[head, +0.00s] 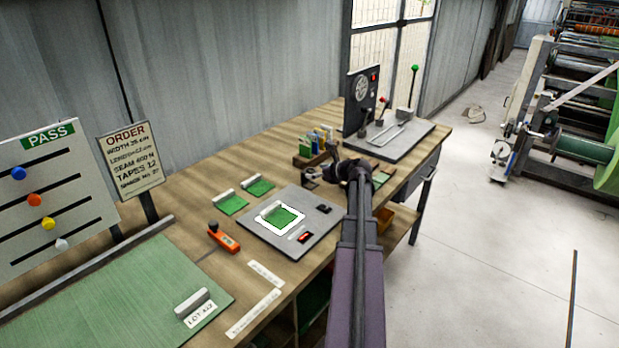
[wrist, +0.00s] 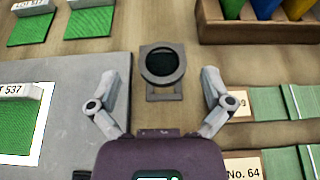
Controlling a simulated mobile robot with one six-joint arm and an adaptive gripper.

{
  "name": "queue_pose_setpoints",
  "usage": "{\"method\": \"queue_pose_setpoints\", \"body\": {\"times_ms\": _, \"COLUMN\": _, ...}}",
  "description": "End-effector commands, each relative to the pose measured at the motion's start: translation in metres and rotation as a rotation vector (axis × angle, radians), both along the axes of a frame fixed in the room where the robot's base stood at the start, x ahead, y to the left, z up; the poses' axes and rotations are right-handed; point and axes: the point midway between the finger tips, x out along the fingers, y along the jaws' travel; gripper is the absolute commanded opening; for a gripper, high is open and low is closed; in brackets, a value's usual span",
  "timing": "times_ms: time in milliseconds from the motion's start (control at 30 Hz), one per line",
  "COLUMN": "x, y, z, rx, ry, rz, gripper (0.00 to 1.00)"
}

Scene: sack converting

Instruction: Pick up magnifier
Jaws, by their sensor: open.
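The magnifier (wrist: 162,66) is a small grey stand with a round dark lens in a square frame. In the wrist view it is on the wooden bench, centred ahead of my gripper (wrist: 162,78). My gripper is open, with one finger to each side of the magnifier and a clear gap on both sides. Nothing is held. In the head view my gripper (head: 322,163) is over the bench, just beyond the grey plate, and the magnifier is hard to separate from the fingers. I cannot tell the height between the fingers and the bench.
A grey plate (head: 325,229) with a green swatch lies left of my gripper. A wooden box (wrist: 256,30) of coloured cards stands close at the upper right. Labelled swatch cards (wrist: 258,103) lie at the right. An orange tool (head: 224,238) lies farther left.

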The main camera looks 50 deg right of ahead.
Motion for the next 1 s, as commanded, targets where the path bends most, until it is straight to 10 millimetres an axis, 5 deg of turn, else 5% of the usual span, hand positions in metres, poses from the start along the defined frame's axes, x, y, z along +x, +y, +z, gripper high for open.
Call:
{"method": "queue_pose_setpoints", "body": {"times_ms": 500, "x": 0.045, "y": 0.001, "z": -0.020, "rx": -0.001, "ry": 0.000, "rz": 0.001, "gripper": 1.00}}
{"method": "queue_pose_setpoints", "body": {"times_ms": 1000, "x": 0.047, "y": 0.001, "z": -0.019, "rx": 0.000, "ry": 0.000, "rz": -0.001, "gripper": 1.00}}
